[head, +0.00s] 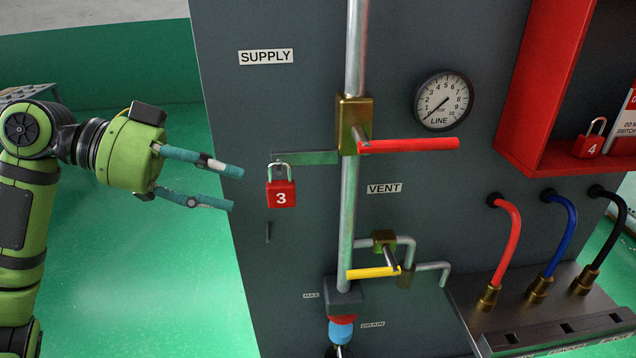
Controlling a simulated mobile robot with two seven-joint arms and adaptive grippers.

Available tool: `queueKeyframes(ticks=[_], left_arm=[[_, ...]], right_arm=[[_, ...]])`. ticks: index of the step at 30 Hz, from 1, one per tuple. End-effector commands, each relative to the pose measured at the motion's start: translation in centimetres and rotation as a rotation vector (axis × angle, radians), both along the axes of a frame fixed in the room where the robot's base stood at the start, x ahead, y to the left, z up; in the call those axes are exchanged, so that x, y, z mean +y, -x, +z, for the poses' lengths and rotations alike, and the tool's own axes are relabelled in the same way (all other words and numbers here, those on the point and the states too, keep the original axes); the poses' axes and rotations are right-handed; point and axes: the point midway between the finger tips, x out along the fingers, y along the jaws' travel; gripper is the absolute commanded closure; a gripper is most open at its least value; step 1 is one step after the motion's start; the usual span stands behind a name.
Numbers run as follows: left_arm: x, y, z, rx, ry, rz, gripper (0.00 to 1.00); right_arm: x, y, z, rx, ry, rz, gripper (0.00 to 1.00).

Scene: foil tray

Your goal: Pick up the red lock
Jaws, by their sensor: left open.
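A red lock (281,194) marked 3 hangs by its silver shackle from the end of a flat grey-green bracket (305,158) on the panel. Another red lock (587,146), marked 4, sits in the red box at the right. My left gripper (238,190) is open and empty, its two teal fingers pointing right, a short way left of lock 3 in the picture. It does not appear to touch the lock. My right gripper is not in view.
A vertical pipe (348,210) carries a red-handled valve (410,145) and a yellow-handled valve (372,272) nearby. A gauge (443,101), the red box (541,85) and coloured hoses (510,240) are right. Green floor is open at left.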

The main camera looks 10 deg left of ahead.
Motion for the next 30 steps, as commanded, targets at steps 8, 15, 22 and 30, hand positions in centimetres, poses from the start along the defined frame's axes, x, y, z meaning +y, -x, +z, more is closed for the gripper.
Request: queueKeyframes(ticks=[8, 15, 22, 30], left_arm=[[-2.5, -0.3, -0.6, 0.001, -0.003, -0.011, 0.57], [-5.6, -1.2, -2.0, 0.000, -0.002, -0.009, 0.57], [-6.2, -1.4, -2.6, -0.003, -0.003, -0.005, 0.57], [-6.2, -1.4, -2.6, -0.002, -0.002, -0.004, 1.00]], right_arm=[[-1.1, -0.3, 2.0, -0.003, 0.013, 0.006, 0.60], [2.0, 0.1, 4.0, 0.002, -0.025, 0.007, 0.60], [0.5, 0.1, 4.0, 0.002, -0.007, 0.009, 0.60], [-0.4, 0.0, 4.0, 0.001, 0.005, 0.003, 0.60]])
